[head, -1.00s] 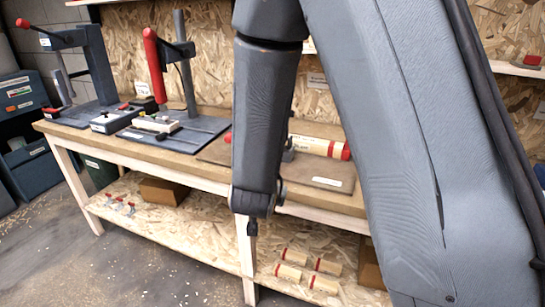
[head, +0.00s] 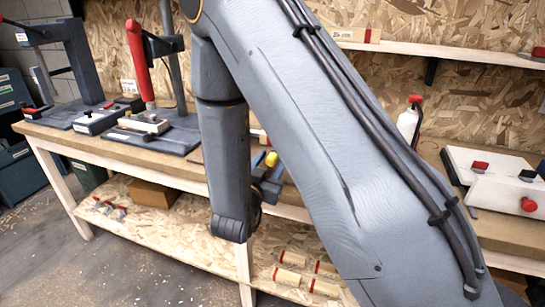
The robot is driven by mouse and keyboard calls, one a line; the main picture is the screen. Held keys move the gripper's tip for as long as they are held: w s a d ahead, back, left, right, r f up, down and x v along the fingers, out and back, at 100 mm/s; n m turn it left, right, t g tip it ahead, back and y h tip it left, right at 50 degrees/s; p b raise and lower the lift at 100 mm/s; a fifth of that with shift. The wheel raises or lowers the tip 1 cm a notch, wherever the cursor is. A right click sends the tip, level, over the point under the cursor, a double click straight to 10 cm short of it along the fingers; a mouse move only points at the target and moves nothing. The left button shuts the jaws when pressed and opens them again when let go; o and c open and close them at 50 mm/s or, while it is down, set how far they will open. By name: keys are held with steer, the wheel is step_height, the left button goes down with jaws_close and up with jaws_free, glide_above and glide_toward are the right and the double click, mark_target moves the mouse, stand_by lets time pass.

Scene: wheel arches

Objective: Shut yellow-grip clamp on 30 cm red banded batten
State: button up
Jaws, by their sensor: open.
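A small yellow grip (head: 271,158), which looks like that of the clamp, shows in the gap between two links of my arm, above the bench top. The rest of the clamp is mostly hidden. My gripper (head: 264,178) is only partly seen, as dark parts close beside and below the yellow grip. Its fingertips are not clear, and I cannot tell whether they touch the clamp. My arm covers most of the spot of the red banded batten; only a small pale and red bit of it (head: 259,136) shows.
Short red-ended pieces (head: 292,259) lie on the lower shelf (head: 190,217). Bare floor lies at front left.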

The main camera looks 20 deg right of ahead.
steer(key=shift+x, duration=0.95)
jaws_close()
